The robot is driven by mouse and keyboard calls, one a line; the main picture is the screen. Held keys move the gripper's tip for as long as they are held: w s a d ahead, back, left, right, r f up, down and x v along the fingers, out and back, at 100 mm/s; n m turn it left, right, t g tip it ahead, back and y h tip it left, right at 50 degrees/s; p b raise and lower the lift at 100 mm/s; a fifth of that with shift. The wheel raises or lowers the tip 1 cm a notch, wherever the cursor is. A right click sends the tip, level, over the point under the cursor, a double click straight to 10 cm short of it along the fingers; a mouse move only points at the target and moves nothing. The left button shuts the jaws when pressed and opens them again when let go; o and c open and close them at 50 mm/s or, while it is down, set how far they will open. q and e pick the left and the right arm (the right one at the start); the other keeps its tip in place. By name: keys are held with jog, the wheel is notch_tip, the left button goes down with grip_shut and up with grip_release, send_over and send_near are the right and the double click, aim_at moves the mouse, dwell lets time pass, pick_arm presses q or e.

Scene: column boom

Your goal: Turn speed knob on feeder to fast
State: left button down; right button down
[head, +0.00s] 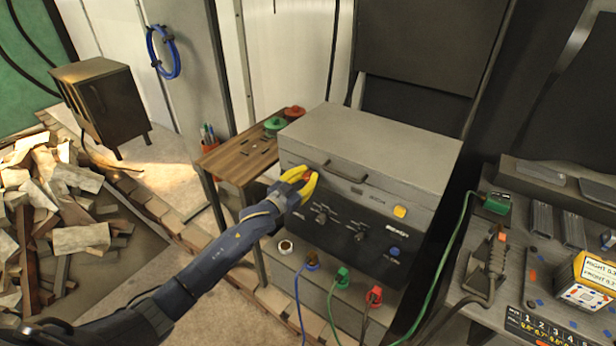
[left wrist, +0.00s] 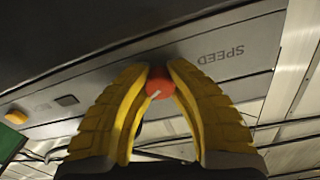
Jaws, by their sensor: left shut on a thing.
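The feeder (head: 372,142) is a grey metal box with a lid handle and a dark front panel of several knobs. My left gripper (head: 302,184), with yellow ribbed fingers, reaches the upper left of its front and is shut on a red knob (head: 307,176). In the left wrist view the red speed knob (left wrist: 160,84) sits between the two fingertips, near the upside-down word SPEED (left wrist: 221,54). A white pointer mark shows on the knob, slanting toward the lower left in that view. The fingers cover the knob's sides and any scale around it. My right gripper is not in view.
Below the panel, blue, green and red plugs (head: 374,294) with cables come out of the front. A wooden side table (head: 235,158) stands to the left. A bench with a boxed meter (head: 588,280) stands at right. Firewood (head: 80,238) lies at far left.

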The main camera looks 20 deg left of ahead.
pick_arm(q)
jog(key=m, duration=0.6)
jog(key=shift+r, duration=0.4)
jog(key=shift+m, duration=0.3)
jog(key=c, duration=1.6)
grip_release()
jog(key=o, duration=0.5)
jog(key=shift+f, duration=0.2)
jog(key=shift+s+f, duration=0.1)
jog(key=shift+s, duration=0.2)
jog(key=v, duration=1.1)
jog(key=shift+s+a, duration=0.2)
